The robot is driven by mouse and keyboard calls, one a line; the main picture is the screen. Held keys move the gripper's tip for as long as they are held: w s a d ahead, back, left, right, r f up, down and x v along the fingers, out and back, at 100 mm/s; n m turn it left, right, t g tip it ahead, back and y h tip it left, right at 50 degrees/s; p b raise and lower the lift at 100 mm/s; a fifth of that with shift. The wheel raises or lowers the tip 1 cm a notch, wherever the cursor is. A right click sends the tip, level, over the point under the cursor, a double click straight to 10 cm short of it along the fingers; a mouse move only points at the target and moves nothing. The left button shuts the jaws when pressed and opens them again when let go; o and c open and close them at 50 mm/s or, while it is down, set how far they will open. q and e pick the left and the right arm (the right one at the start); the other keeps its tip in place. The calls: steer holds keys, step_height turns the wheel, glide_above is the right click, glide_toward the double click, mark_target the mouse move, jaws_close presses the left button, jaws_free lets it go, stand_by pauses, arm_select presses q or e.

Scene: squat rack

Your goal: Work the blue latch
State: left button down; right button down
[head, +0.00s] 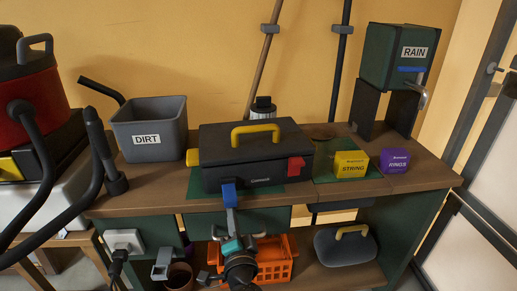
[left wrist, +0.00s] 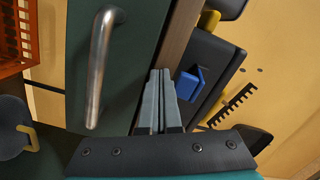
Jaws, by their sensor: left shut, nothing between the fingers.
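A black toolbox (head: 225,172) with a yellow handle (head: 255,129) stands on the workbench, its lid down. The blue latch (head: 229,192) is at the left of its front face, and a red latch (head: 296,168) is at the right. My left gripper (head: 231,212) comes up from below in front of the bench and is shut and empty, its tips just under the blue latch. In the left wrist view the shut fingertips (left wrist: 162,73) lie beside the blue latch (left wrist: 188,84); I cannot tell whether they touch. My right gripper is not in view.
The bench edge (left wrist: 184,30) and a drawer handle (left wrist: 100,68) are close to the fingers. A DIRT bin (head: 148,128) stands left of the toolbox. Yellow STRING (head: 351,163) and purple RINGS (head: 395,161) boxes stand right. An orange basket (head: 276,258) is on the lower shelf.

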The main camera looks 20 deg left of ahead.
mark_target(231, 204)
arm_select(q)
steer(key=shift+r, duration=0.1)
stand_by(0.3)
steer(key=shift+s+d+r+p, duration=0.3)
steer(key=shift+s+r+p, duration=0.15)
steer(key=shift+p, duration=0.15)
steer(key=shift+r, duration=0.1)
steer(key=shift+s+d+r+p, duration=0.3)
steer(key=shift+s+r+p, duration=0.15)
steer(key=shift+p, duration=0.15)
steer(key=shift+r, duration=0.1)
steer(key=shift+s+d+r+p, duration=0.25)
steer(key=shift+r+p, duration=0.3)
steer(key=shift+p, duration=0.1)
